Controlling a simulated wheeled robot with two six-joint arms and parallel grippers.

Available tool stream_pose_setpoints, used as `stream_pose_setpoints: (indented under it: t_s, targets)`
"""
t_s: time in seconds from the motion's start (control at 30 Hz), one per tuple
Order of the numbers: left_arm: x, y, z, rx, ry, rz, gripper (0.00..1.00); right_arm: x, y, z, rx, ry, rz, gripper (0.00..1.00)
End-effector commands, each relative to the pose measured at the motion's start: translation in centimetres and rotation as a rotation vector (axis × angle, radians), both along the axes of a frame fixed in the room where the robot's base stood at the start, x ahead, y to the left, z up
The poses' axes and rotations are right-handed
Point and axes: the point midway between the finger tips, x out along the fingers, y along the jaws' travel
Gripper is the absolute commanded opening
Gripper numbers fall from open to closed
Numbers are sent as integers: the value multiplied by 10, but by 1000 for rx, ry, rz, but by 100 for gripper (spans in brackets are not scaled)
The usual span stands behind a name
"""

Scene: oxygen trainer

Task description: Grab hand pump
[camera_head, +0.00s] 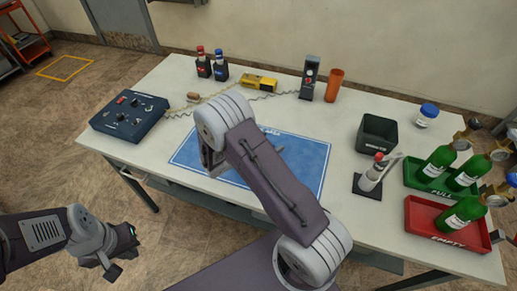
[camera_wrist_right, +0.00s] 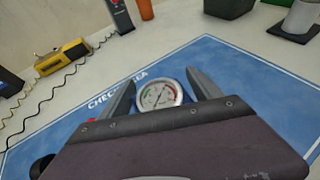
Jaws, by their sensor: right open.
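The likely hand pump (camera_head: 370,177), a white cylinder with a red top and a pale lever, stands upright on a black base at the table's right. Its lower part and base edge into the top right of the right wrist view (camera_wrist_right: 298,17). My right gripper (camera_head: 240,160) is over the blue mat (camera_head: 312,163), left of the pump and apart from it. In the right wrist view its fingers are open, and a round dial gauge (camera_wrist_right: 159,96) shows between them, apparently not gripped. My left gripper (camera_head: 118,258) hangs off the table at lower left; its jaw state is unclear.
A dark bin (camera_head: 377,135) stands behind the pump. Green bottles sit in a green tray (camera_head: 418,181) and a red tray (camera_head: 418,213) to its right. A blue control box (camera_head: 130,114), yellow meter (camera_head: 260,82) and orange cup (camera_head: 334,86) stand further off.

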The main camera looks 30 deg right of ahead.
Motion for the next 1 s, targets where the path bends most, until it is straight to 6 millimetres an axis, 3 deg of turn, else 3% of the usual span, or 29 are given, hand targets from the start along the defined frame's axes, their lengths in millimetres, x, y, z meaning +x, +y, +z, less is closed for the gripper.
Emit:
stream_pose_setpoints:
  t_s: [0.03, 0.27, 0.63, 0.87, 1.0]
  targets:
    - [0, 0, 0, 0, 0, 0, 0, 0, 0, 0, 0, 0, 1, 65]
    - [0, 0, 0, 0, 0, 0, 0, 0, 0, 1, -1, -2, 1, 1]
    - [0, 0, 1, 0, 0, 0, 0, 1, 0, 7, 0, -3, 0, 0]
    - [0, 0, 5, 0, 0, 0, 0, 1, 0, 41, 0, -7, -1, 0]
    - [0, 0, 6, 0, 0, 0, 0, -21, 12, 58, -3, -2, 4, 0]
